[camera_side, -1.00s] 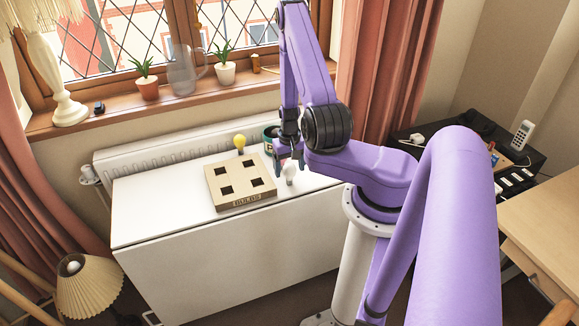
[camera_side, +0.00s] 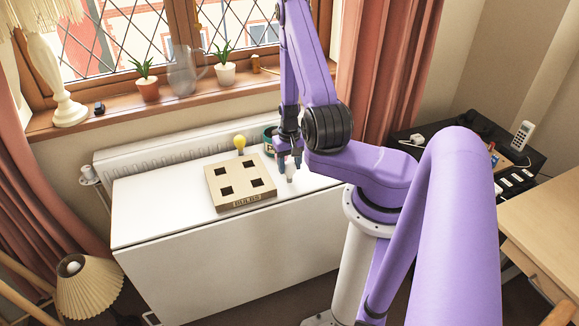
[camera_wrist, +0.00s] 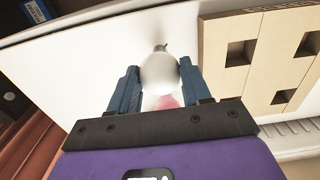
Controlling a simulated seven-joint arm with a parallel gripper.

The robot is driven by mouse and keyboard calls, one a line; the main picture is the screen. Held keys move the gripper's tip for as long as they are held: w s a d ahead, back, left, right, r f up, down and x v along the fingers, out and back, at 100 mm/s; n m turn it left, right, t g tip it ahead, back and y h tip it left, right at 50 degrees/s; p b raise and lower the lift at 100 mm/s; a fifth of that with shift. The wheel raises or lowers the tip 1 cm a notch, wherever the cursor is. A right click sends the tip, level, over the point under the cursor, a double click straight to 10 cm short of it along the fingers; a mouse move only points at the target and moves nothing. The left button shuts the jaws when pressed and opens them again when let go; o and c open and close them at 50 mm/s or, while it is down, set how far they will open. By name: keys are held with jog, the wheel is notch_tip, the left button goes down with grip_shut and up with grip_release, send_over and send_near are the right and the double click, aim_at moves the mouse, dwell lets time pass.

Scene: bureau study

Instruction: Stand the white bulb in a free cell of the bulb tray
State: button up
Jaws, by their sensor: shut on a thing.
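My gripper (camera_side: 287,168) is shut on the white bulb, over the table to the right of the bulb tray. In the wrist view the white bulb (camera_wrist: 158,74) sits between the two blue fingers (camera_wrist: 158,85), its thin metal end pointing away from me. In the side view the fingers hide part of the bulb (camera_side: 290,178); I cannot tell whether it touches the table. The wooden bulb tray (camera_side: 240,186), labelled BULBS, has several square dark cells, seen empty. It also shows at the right of the wrist view (camera_wrist: 262,73).
A yellow bulb (camera_side: 239,142) stands at the tray's back edge. A dark green container (camera_side: 269,135) is behind my gripper. A pinkish shape (camera_wrist: 166,101) shows between the fingers. The white table (camera_side: 160,205) is clear left of the tray.

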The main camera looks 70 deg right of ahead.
jog(key=shift+r, duration=4.4)
jog(key=w+a+n, duration=0.3)
jog(key=w+a, duration=0.4)
jog(key=w, duration=0.1)
jog(key=shift+w+d+f, duration=0.1)
jog(key=shift+w+f, duration=0.05)
jog(key=shift+f, duration=1.25)
jog(key=shift+w+d+f, duration=0.1)
jog(key=shift+f, duration=1.3)
jog(key=shift+f, duration=1.7)
